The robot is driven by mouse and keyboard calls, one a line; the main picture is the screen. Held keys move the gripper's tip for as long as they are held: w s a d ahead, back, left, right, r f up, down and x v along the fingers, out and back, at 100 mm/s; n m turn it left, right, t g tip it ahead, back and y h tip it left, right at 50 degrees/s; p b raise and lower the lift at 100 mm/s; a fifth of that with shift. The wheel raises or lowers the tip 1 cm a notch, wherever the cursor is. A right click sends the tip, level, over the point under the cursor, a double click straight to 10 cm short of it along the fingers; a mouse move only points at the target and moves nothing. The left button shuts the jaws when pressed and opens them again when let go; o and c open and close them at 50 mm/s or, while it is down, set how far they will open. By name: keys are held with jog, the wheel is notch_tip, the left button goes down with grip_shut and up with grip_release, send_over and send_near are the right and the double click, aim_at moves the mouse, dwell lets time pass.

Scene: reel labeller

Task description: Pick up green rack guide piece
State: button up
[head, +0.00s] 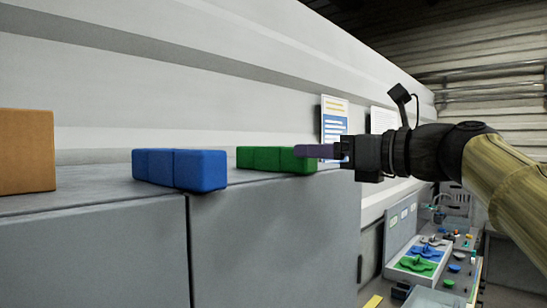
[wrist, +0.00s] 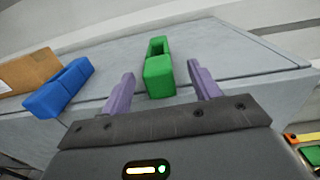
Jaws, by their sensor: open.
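The green rack guide piece (head: 278,159) lies on top of the grey cabinet, near its front edge. In the wrist view the green piece (wrist: 159,72) is a long block with a slot, its near end between my gripper's two purple fingers. My gripper (head: 302,151) reaches in from the right at the height of the piece. In the wrist view my gripper (wrist: 161,88) is open, with a gap on each side of the piece. In the head view one finger overlaps the piece's right end, and I cannot tell whether it touches.
A blue piece (head: 180,169) lies left of the green one on the grey cabinet top (head: 90,184), with an orange-brown box (head: 26,151) farther left. A wall (head: 220,90) rises behind. A bench with small coloured parts (head: 418,262) stands lower right.

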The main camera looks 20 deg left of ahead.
aim_at(274, 158)
jog(key=p+x, duration=0.2)
jog(key=x, duration=0.1)
jog(key=p+x, duration=0.1)
jog(key=shift+s+a+r+p, duration=0.2)
jog(key=shift+a+r+p, duration=0.05)
jog(key=shift+p, duration=0.1)
jog(key=shift+w+a+f, duration=0.1)
jog(key=shift+w+a, duration=0.05)
jog(key=shift+a, duration=0.2)
jog(key=shift+w+f, duration=0.2)
jog(key=shift+w, duration=0.05)
jog(key=shift+s+d+r, duration=0.1)
jog(key=shift+s, duration=0.25)
jog(key=shift+w, duration=0.15)
jog(key=c, duration=1.2)
